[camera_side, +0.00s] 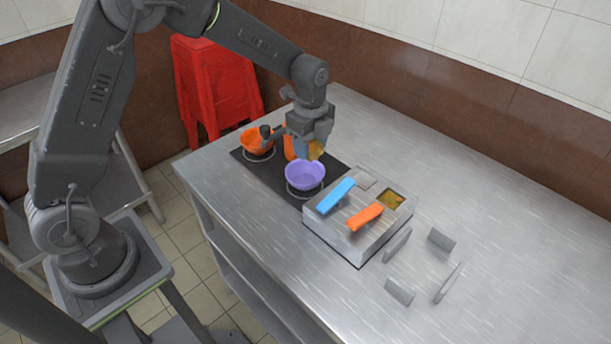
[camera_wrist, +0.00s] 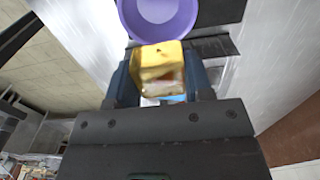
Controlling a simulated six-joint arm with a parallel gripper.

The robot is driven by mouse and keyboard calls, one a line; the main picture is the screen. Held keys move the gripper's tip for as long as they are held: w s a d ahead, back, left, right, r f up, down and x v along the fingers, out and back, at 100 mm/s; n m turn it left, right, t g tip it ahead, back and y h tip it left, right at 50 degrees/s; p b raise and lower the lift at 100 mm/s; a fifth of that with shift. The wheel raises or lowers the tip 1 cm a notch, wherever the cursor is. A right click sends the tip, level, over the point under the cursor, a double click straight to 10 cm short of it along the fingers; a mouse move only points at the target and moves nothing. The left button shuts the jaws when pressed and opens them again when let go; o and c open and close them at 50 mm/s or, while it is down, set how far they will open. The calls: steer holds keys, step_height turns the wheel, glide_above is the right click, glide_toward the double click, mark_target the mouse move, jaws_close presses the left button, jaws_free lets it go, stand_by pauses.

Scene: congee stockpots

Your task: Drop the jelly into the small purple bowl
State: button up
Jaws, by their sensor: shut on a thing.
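The small purple bowl (camera_side: 305,176) stands on a black mat, inside a pale ring. In the wrist view the purple bowl (camera_wrist: 158,16) is at the top, just beyond the fingertips, and its inside looks empty. My gripper (camera_side: 312,150) is shut on the jelly (camera_side: 316,151), a yellow block. In the wrist view the jelly (camera_wrist: 158,66) sits between the two blue-grey fingers of my gripper (camera_wrist: 160,78). The gripper holds it above the mat, apart from the bowl. I cannot tell its exact height.
An orange bowl (camera_side: 255,142) stands on the black mat (camera_side: 285,185), with another orange item (camera_side: 289,148) partly hidden by the gripper. A metal box (camera_side: 362,228) with blue and orange handles stands beside it. Several small grey plates (camera_side: 442,239) stand to the right. The counter's far right is clear.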

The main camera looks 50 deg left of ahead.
steer(key=shift+f, duration=1.05)
steer(key=o, duration=1)
steer(key=shift+r, duration=0.1)
step_height(320, 180, up, 14)
